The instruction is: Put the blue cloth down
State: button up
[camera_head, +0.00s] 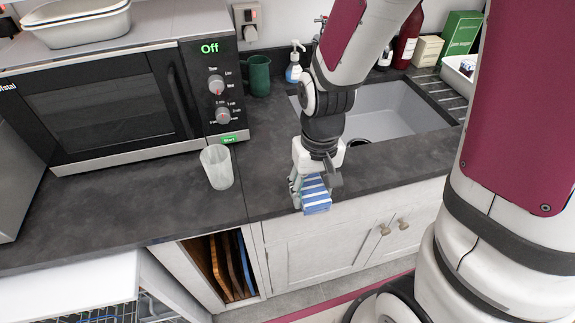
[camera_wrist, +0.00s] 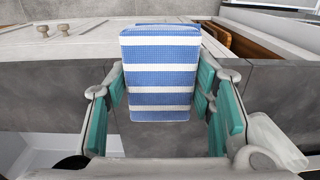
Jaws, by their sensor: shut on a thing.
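The blue cloth (camera_head: 315,193) is a folded block with blue and white stripes. It also shows in the wrist view (camera_wrist: 160,75), between the teal finger pads. My gripper (camera_head: 308,190) is shut on the cloth and holds it at the front edge of the dark worktop (camera_head: 130,205), in front of the sink. In the wrist view my gripper (camera_wrist: 163,105) has a pad on each side of the cloth. I cannot tell whether the cloth touches the worktop.
A clear glass (camera_head: 217,166) stands on the worktop to the left, before the microwave (camera_head: 110,105). A sink (camera_head: 385,120) lies behind my gripper. A soap bottle (camera_head: 294,66) and a green mug (camera_head: 258,76) stand at the back. Worktop left of the glass is clear.

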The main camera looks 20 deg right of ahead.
jog(key=shift+s+d+f, duration=0.15)
jog(key=shift+s+f, duration=0.05)
send_over(289, 166)
jog(key=shift+d+f, duration=0.1)
jog(key=shift+f, duration=0.65)
jog(key=shift+f+p, duration=0.4)
jog(key=shift+f, duration=1.35)
jog(key=o, duration=0.6)
jog(key=shift+f, duration=0.15)
jog(key=o, duration=0.4)
